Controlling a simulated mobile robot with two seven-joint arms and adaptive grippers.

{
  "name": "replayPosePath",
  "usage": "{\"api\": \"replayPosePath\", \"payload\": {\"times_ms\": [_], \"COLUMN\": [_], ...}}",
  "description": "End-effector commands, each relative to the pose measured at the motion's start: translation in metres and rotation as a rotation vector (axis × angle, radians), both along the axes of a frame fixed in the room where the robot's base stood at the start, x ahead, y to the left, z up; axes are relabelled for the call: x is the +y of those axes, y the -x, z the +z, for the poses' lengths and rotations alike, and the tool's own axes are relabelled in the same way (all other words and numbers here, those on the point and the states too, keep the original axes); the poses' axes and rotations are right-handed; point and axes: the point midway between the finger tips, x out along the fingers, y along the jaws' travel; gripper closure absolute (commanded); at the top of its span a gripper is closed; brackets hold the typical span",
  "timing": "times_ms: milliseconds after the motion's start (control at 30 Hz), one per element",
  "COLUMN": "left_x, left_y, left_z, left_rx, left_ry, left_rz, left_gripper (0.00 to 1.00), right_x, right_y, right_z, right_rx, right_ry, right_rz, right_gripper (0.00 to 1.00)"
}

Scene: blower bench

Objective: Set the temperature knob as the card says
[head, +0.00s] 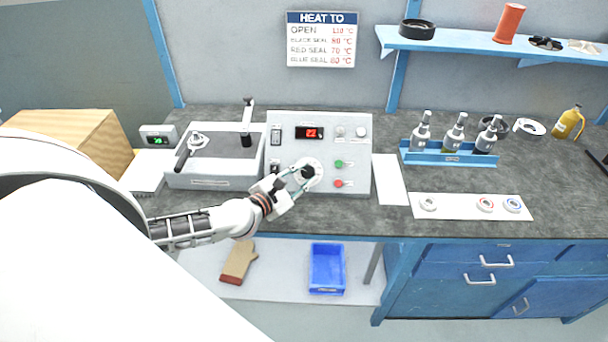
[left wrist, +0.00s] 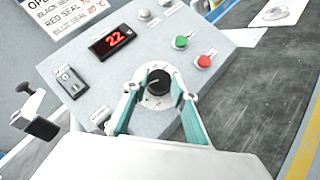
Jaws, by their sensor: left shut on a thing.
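The temperature knob (left wrist: 158,82) is black on a round white dial, on the sloped front of a grey control box (head: 355,182). My left gripper (head: 297,176) is at the dial, its two green-lined fingers (left wrist: 157,92) shut on the knob from both sides. The red display (left wrist: 114,40) reads 22. The card (head: 321,40) on the wall is headed HEAT TO, with lines for open, black seal, red seal and blue seal; red seal reads 70 °C, and the other figures are small. My right gripper is not in view.
A green button (head: 339,164) and a red button (head: 338,184) sit right of the dial. A grey unit (head: 215,183) with a clamp stands left of the box. A blue rack (head: 450,159) of bottles and a white mat (head: 457,212) with rings lie to the right.

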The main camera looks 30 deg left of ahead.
Motion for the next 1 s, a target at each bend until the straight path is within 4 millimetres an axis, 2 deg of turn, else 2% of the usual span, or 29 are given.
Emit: {"api": "replayPosePath", "payload": {"times_ms": [200, 233, 300, 700, 867, 1000], "left_x": [0.0, 0.0, 0.0, 0.0, 0.001, 0.002], "left_y": [0.0, 0.0, 0.0, 0.004, 0.021, 0.045], "left_z": [0.0, 0.0, 0.0, 0.001, 0.002, 0.006], "left_rx": [-0.001, -0.001, -0.001, 0.0, 0.003, 0.003], "left_ry": [0.0, 0.0, 0.0, 0.0, 0.001, 0.0], "left_rz": [-0.001, -0.001, 0.0, 0.0, 0.0, 0.0], "left_gripper": [0.95, 0.68, 0.57, 0.57, 0.57, 0.57], "right_x": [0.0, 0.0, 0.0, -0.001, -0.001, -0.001], "right_y": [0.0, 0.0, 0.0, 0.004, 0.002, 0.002], "right_z": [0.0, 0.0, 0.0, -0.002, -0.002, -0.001], "right_rx": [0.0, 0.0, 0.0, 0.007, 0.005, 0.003], "right_ry": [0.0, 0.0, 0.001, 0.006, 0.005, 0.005], "right_rz": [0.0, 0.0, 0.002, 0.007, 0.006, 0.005], "right_gripper": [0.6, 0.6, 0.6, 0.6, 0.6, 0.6]}}
